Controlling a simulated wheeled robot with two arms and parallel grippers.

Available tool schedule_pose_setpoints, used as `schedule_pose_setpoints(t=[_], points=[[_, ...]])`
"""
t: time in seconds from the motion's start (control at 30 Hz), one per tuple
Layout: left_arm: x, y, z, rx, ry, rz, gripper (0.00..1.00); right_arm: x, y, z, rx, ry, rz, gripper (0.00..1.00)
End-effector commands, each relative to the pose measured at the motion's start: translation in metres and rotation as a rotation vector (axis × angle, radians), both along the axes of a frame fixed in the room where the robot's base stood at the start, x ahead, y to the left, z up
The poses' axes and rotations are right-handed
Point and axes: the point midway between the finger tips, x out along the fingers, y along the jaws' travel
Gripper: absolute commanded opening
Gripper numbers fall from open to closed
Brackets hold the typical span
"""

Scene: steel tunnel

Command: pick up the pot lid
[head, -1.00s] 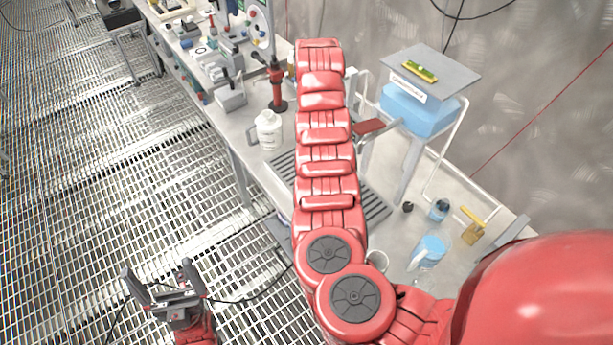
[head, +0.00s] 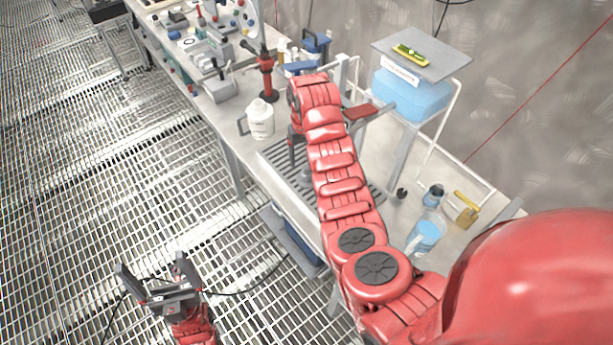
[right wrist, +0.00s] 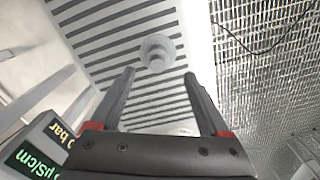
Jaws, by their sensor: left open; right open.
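A small round pale-grey piece with a raised centre, which looks like the pot lid (right wrist: 157,52), sits on the slatted grate in the right wrist view. My right gripper (right wrist: 159,78) is open, with its two fingers pointing toward this piece and nothing between them. I cannot tell the exact gap. In the head view my right gripper (head: 296,140) hangs over the grate at the bench's front side, partly hidden by my arm. My left gripper (head: 152,266) is open and empty over the floor grating, away from the bench.
A display unit (right wrist: 45,145) shows lower left.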

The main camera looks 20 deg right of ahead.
Motion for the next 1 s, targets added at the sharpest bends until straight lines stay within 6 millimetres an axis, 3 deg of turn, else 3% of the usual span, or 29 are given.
schedule_pose_setpoints(t=[0.23, 0.43, 0.73, 0.77, 1.0], points=[[0.000, 0.000, 0.028, 0.000, 0.000, 0.000, 1.00, -0.004, -0.003, -0.023, 0.000, 0.007, -0.001, 0.80], [0.000, 0.000, 0.032, 0.000, 0.000, 0.000, 1.00, -0.003, -0.003, -0.046, -0.001, 0.004, -0.002, 0.80], [0.000, 0.000, 0.032, 0.000, 0.000, 0.000, 1.00, -0.002, -0.003, -0.051, -0.002, 0.000, 0.000, 0.80], [0.000, 0.000, 0.032, 0.000, 0.000, 0.000, 1.00, -0.002, -0.003, -0.051, -0.002, 0.000, 0.000, 0.78], [0.000, 0.000, 0.032, 0.000, 0.000, 0.000, 1.00, -0.002, -0.003, -0.051, -0.001, 0.000, -0.001, 0.34]])
